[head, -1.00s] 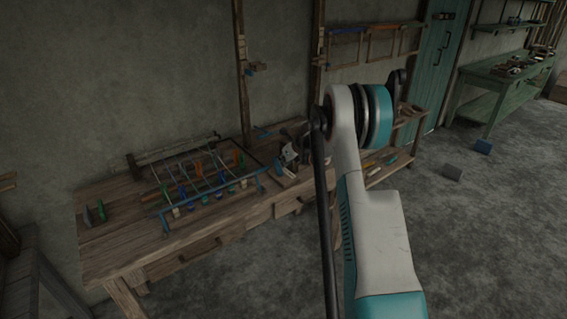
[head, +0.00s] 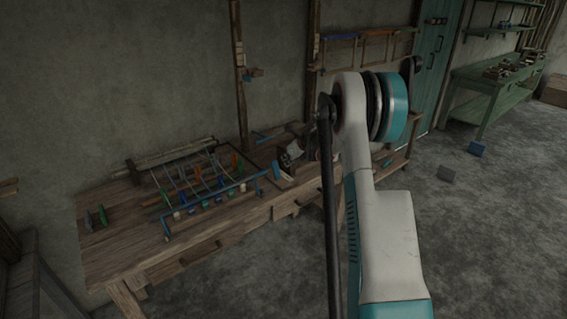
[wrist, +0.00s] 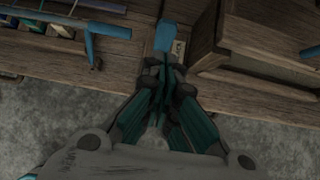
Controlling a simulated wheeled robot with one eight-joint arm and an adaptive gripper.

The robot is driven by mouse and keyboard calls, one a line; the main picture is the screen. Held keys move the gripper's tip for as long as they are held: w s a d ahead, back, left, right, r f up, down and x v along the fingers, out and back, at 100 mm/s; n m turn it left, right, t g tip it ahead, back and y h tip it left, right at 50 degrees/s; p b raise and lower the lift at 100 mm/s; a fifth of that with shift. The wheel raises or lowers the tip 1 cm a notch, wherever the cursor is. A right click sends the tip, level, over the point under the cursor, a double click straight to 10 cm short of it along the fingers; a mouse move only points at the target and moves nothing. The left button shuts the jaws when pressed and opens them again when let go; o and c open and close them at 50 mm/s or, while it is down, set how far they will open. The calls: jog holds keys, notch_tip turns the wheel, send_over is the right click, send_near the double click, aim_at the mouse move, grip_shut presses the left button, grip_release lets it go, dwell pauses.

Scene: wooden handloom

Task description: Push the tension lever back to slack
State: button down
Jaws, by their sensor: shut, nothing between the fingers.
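The tension lever shows as a blue grip (wrist: 167,36) in the wrist view, at the top centre, just beyond my fingertips. Its blue part (head: 277,170) also shows in the head view, right of the loom's blue front bar. A small lettered plate (wrist: 179,48) lies beside the lever, its text hard to read. My gripper (wrist: 163,88) is shut and empty, pointing at the lever from the near side. I cannot tell whether the fingertips touch it. In the head view my gripper (head: 292,154) is small and partly behind my arm.
The loom (head: 205,185) with coloured pieces stands on a wooden bench (head: 110,255). In the wrist view a blue bar end (wrist: 92,45) is left of my gripper and a wooden box (wrist: 255,50) is close on the right. Grey floor is open in front.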

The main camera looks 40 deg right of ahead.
notch_tip(320, 180, up, 7)
jog(key=s+p, duration=0.1)
jog(key=s, duration=0.1)
jog(key=shift+s+d+f+p, duration=0.15)
jog(key=shift+s+d+p, duration=0.1)
jog(key=shift+p, duration=0.15)
jog(key=shift+a, duration=0.1)
dwell(1.0)
